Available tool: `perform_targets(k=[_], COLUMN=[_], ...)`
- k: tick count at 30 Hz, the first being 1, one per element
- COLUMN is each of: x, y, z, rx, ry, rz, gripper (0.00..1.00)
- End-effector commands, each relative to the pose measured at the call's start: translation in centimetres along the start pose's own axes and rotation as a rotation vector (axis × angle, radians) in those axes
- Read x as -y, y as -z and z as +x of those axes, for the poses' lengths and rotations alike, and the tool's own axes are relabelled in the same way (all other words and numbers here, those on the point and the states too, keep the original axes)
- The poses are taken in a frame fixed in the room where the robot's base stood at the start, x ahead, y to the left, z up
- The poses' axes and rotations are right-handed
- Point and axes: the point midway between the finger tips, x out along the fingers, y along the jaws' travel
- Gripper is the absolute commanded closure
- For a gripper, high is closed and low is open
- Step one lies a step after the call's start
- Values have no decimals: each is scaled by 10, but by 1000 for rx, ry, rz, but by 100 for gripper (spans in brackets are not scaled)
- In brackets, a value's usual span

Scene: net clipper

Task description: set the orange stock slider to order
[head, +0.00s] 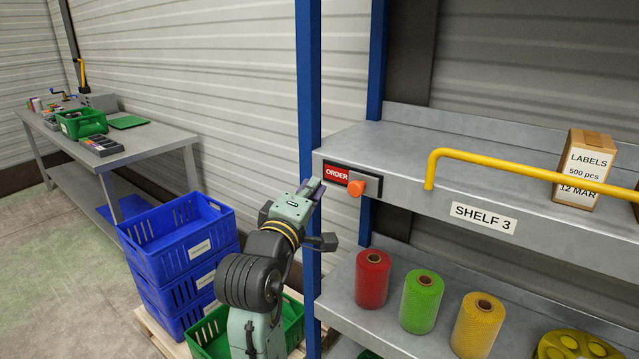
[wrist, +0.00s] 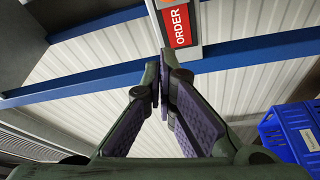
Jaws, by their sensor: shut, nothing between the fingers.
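The orange stock slider knob (head: 357,185) sits on a small panel on the front edge of the shelf marked SHELF 3. To its left, a red label reading ORDER (head: 336,174) is uncovered. The label also shows at the top of the wrist view (wrist: 180,25), with a sliver of orange above it at the frame edge. My gripper (head: 313,189) is just left of the panel, near the blue upright. In the wrist view its fingertips (wrist: 164,62) meet, with nothing between them. Whether the fingers touch the panel cannot be told.
A yellow rail (head: 520,160) runs along the shelf front, right of the slider. The blue upright (head: 309,90) stands close beside my gripper. Red, green and yellow net rolls (head: 423,302) stand on the lower shelf. Blue crates (head: 180,240) are stacked at left.

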Motion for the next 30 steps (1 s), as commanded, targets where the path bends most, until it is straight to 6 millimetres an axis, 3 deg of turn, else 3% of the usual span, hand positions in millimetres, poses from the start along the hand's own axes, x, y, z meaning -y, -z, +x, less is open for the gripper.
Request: perform_targets(k=[3, 7, 22, 26, 30], x=[2, 0, -1, -13, -42], y=[1, 2, 5, 42, 117], z=[-23, -37, -44, -57, -102], rx=[-5, -4, -13, -135, -417], ry=[-1, -1, -4, -53, -136], rz=[1, 0, 6, 90, 309], gripper=[100, 100, 100, 100, 100])
